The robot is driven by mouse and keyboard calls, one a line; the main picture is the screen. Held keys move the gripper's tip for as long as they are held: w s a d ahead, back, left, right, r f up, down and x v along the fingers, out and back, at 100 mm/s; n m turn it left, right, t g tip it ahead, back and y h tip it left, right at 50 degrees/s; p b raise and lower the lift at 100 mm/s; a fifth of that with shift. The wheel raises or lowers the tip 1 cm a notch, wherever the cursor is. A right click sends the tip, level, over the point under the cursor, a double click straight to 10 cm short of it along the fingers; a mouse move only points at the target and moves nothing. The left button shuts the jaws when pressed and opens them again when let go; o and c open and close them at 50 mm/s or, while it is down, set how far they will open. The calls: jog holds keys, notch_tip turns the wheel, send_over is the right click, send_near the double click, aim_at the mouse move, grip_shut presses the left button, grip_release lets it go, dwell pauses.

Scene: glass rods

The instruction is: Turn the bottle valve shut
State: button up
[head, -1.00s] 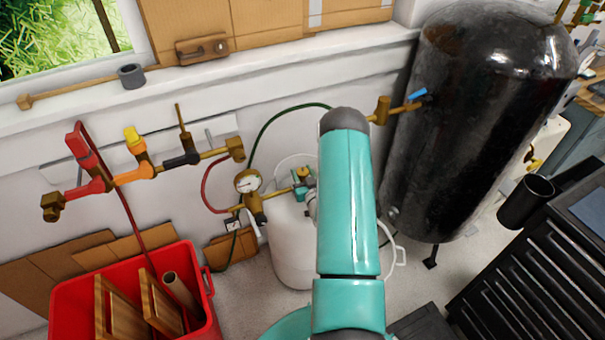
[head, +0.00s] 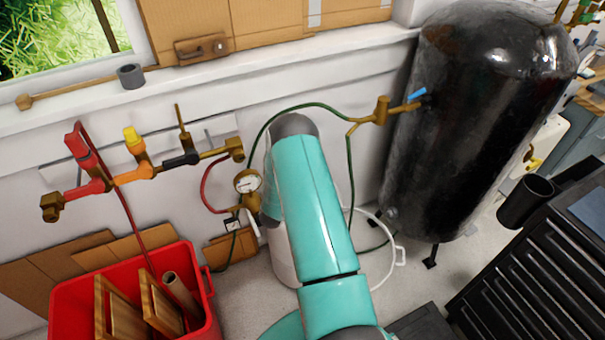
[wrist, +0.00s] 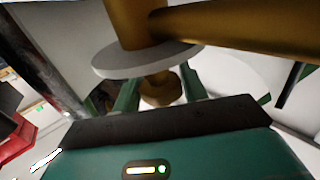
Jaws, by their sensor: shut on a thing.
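The white bottle (head: 283,258) stands on the floor against the wall. My arm hides its top and valve in the head view. In the wrist view, the brass valve knob (wrist: 162,93) sits between the two green fingers of my gripper (wrist: 158,84). The gripper is shut on this knob. A flat grey disc (wrist: 147,59) and brass pipework (wrist: 230,28) lie just beyond the fingers and partly cover the knob. How far the valve is turned cannot be told.
A pressure gauge (head: 247,182) is close left of my arm. A green hose (head: 300,107) arches behind it to brass fittings (head: 382,110) by the large black tank (head: 470,130). A red crate (head: 75,300) stands left, a black drawer cabinet (head: 545,270) right.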

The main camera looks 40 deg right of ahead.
jog(key=shift+r+m+g, duration=0.15)
jog(key=shift+m+g, duration=0.25)
jog(key=shift+g, duration=0.2)
jog(key=o, duration=1)
notch_tip(320, 180, up, 4)
jog(key=shift+a+f, duration=0.1)
jog(key=shift+f, duration=0.05)
jog(key=s+a+r, duration=0.7)
jog(key=s+r, duration=0.2)
jog(key=s, duration=0.2)
jog(key=shift+s+a, duration=0.25)
jog(key=shift+a, duration=0.05)
